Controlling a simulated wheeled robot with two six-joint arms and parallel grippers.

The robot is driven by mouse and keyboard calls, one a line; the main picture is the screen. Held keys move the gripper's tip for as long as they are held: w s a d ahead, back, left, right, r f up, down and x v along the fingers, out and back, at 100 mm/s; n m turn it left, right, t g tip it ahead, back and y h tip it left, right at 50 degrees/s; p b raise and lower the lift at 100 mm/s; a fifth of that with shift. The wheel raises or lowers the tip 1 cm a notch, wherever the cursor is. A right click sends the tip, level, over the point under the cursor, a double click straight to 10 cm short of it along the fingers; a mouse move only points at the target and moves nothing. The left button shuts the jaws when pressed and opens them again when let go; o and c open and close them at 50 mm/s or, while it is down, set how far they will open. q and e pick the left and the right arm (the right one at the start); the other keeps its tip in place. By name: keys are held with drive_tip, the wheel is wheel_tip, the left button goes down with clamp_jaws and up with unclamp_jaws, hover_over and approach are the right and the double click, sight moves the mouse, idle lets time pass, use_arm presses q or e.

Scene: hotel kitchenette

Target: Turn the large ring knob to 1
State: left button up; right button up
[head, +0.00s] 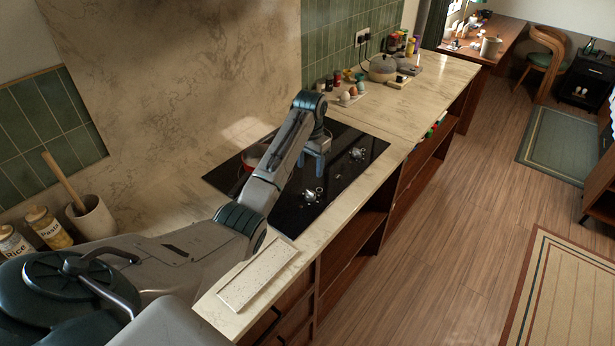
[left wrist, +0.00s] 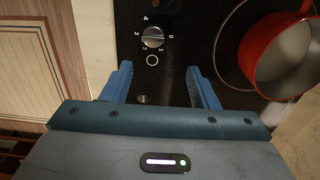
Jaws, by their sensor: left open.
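The black cooktop (head: 285,215) holds two silver knobs along its front side, a nearer one (head: 312,195) and a farther one (head: 357,153). My left gripper (head: 318,158) is above the cooktop between them, fingers pointing down. In the left wrist view a silver knob (left wrist: 153,37) has numerals around it and a white ring mark (left wrist: 152,60) beside it. Its light bar appears to lie toward the 0. My left gripper (left wrist: 160,85) is open and empty, its blue fingertips short of this knob, not touching it. Which knob is the large ring one I cannot fully tell.
A red pot (left wrist: 285,60) stands on the cooktop beside the knob; in the head view my arm mostly hides it. A lidded pot (head: 383,68), egg cups and jars stand farther along the counter. A pale board (head: 258,275) lies at the near end.

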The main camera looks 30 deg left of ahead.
sight(311, 192)
use_arm(q)
drive_tip(key=s+d+f+p, duration=0.2)
drive_tip(key=f, duration=0.2)
drive_tip(key=f+p, duration=0.1)
drive_tip(key=f, duration=0.1)
drive_tip(key=w+a+f, duration=0.1)
drive_tip(key=f, duration=0.1)
drive_tip(key=shift+f, duration=0.1)
drive_tip(key=shift+a+f+p, duration=0.1)
drive_tip(key=shift+f+p, duration=0.2)
drive_tip(key=shift+f, duration=0.25)
drive_tip(key=shift+s+d, duration=0.25)
drive_tip(key=shift+d, duration=0.05)
drive_tip(key=shift+w+a, duration=0.15)
drive_tip(key=c, duration=1)
drive_tip(key=shift+o, duration=0.2)
